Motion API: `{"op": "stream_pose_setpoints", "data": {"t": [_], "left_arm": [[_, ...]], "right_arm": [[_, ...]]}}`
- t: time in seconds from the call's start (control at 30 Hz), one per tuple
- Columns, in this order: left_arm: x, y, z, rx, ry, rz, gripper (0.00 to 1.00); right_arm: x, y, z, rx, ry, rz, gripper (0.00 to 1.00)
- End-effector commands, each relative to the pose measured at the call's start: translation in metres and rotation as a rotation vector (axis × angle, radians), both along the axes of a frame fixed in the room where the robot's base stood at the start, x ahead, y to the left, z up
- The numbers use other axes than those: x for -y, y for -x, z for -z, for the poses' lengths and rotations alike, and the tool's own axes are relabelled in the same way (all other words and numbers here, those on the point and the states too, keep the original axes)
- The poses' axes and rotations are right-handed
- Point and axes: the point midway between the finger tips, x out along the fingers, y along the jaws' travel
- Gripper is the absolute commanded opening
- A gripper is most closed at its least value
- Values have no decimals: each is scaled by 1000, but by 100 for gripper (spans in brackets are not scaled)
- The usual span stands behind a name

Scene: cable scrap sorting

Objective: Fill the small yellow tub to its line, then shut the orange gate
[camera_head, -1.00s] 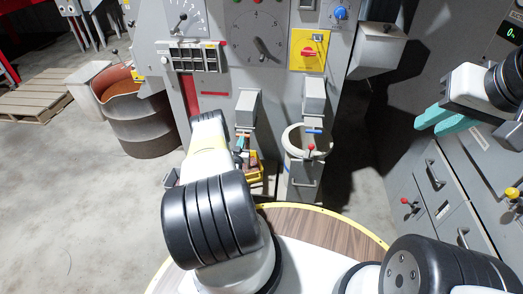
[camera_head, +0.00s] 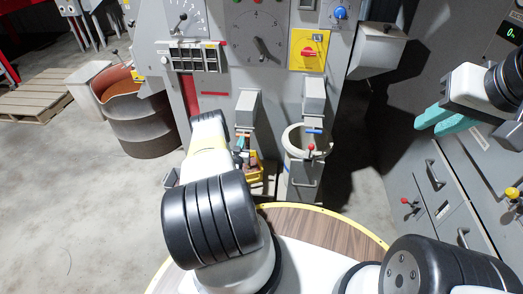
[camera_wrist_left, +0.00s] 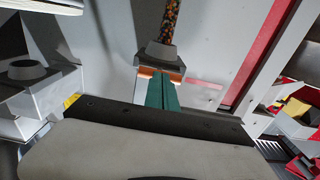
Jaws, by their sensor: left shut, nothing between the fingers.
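The small yellow tub (camera_head: 256,174) sits low under the left grey spout (camera_head: 246,108) in the head view, partly hidden by my left arm; its line and fill level cannot be made out. My left gripper (camera_head: 240,144) is at that spout, its teal fingers shut and empty. In the left wrist view the teal fingers (camera_wrist_left: 162,92) reach the spout mouth, right at the orange gate (camera_wrist_left: 146,73), whose orange edge shows on both sides of them. A stream of dark and copper-coloured granules (camera_wrist_left: 171,22) runs from the spout. My right gripper (camera_head: 446,121) is open and empty at the right.
A second spout (camera_head: 314,96) stands over a round pale container (camera_head: 305,142) right of the tub. A rusty drum (camera_head: 143,120) stands at left. Grey cabinets with handles (camera_head: 436,174) line the right. A red strip (camera_wrist_left: 260,55) runs beside the spout in the wrist view.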

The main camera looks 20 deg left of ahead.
Motion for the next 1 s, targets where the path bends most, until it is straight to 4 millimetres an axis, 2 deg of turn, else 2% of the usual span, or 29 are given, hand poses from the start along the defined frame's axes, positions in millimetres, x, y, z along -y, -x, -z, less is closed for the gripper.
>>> {"op": "stream_pose_setpoints", "data": {"t": [0.17, 0.33, 0.43, 1.0], "left_arm": [[-1, -3, 0, 1, 0, 0, 0], [-3, -14, 0, 2, -1, 0, 0], [-3, -11, 1, -1, 0, 0, 0], [13, 53, 1, -2, 0, 1, 0]], "right_arm": [[0, 0, 0, 0, 0, 0, 25], [0, 0, 0, 0, 0, 0, 25], [0, 0, 0, 0, 0, 0, 25], [0, 0, 0, 0, 0, 0, 25]]}}
